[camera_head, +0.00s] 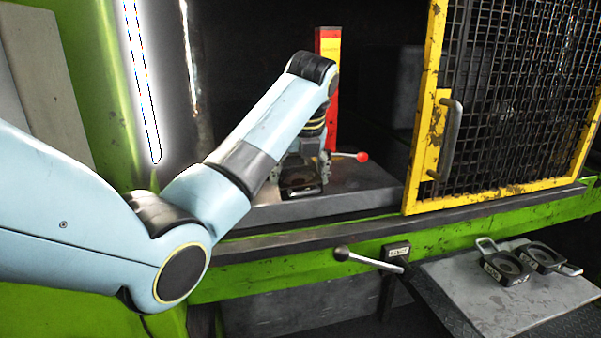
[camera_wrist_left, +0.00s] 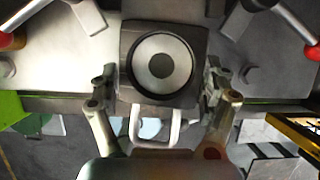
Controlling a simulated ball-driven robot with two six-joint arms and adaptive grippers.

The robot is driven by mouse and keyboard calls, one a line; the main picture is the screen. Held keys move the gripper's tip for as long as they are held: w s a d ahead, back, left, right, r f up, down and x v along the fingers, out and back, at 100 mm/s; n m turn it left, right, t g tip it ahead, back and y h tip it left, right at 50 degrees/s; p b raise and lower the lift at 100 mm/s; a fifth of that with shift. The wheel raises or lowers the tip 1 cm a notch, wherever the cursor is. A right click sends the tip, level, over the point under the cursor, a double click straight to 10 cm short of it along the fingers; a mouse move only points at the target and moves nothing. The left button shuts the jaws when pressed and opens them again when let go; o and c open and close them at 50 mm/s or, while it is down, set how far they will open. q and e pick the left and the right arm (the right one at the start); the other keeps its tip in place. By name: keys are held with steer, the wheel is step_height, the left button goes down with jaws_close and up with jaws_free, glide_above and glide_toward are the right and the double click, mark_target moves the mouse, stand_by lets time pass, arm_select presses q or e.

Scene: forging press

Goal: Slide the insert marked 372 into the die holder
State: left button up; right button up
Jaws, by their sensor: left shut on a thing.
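My left gripper (camera_head: 302,178) reaches into the press and is shut on a dark square insert (camera_head: 300,192), low over the steel bed. In the left wrist view the insert (camera_wrist_left: 130,45) has a round recess with a dark centre. Its pale U-shaped handle points down in the picture, and the fingers (camera_wrist_left: 160,88) flank the block. I cannot read a number on it. The steel plate (camera_wrist_left: 70,65) around it appears to be the die holder, with bolts and red-knobbed levers at both sides. Whether the insert rests fully on it is unclear. My right gripper is not in view.
A yellow mesh door (camera_head: 428,140) stands right of the opening. A red post (camera_head: 331,70) rises behind my gripper. Two handled inserts (camera_head: 506,268) (camera_head: 541,255) lie on a grey shelf (camera_head: 500,310) at lower right. A ball-ended lever (camera_head: 365,260) projects below the bed.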

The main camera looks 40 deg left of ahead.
arm_select(q)
steer(key=shift+o, duration=0.2)
steer(key=shift+s+a+f, duration=0.1)
steer(key=shift+s+f, duration=0.1)
steer(key=shift+f, duration=0.4)
stand_by(0.4)
steer(key=o, duration=1.3)
steer(key=shift+o, duration=1.3)
steer(key=shift+w+a, duration=0.1)
steer(key=shift+a, duration=0.15)
steer(key=shift+d+f, duration=0.1)
steer(key=v, duration=0.7)
steer(key=shift+r, duration=0.3)
steer(key=shift+f, duration=0.1)
